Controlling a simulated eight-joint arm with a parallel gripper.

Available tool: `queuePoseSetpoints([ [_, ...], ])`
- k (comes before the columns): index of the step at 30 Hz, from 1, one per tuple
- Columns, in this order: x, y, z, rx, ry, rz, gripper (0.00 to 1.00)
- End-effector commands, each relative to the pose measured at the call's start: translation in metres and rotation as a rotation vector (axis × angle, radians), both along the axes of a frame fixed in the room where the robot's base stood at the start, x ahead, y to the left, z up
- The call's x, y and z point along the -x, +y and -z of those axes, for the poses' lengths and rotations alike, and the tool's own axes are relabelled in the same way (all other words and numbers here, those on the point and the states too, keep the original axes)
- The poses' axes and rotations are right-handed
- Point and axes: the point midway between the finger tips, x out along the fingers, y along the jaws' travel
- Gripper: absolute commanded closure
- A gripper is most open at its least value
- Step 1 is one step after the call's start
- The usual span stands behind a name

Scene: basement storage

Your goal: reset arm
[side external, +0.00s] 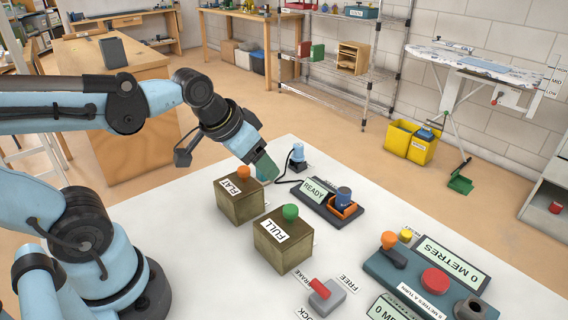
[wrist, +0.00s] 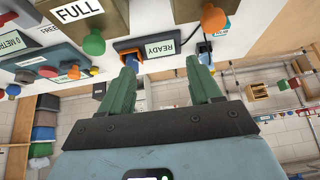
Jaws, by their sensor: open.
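My gripper (side external: 266,168) is at the end of my bent arm, above the white table beside the FLAT box (side external: 242,205) with its orange knob. In the wrist view, my gripper (wrist: 161,70) shows two green fingers spread apart with nothing between them. The FULL box (side external: 283,248) with a green knob (side external: 290,212) stands in front of the FLAT box. A dark unit reading READY (side external: 315,190) holds a dark blue cylinder (side external: 343,196) in an orange holder. The fingers appear apart from the boxes.
A red-handled grey lever block (side external: 327,294) is near the front. A light blue cylinder (side external: 298,152) with a black cable stands behind. Shelving and an ironing board are beyond.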

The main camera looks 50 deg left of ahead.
Motion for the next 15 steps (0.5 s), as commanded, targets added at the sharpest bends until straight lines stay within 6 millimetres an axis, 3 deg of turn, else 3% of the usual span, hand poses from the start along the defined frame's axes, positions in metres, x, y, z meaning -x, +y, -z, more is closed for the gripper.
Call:
queuePoseSetpoints([
  [6,0.0116,-0.0102,0.009,0.017,-0.067,0.006,0.37],
  [15,0.0117,-0.0106,0.0091,0.018,-0.072,0.006,0.37],
])
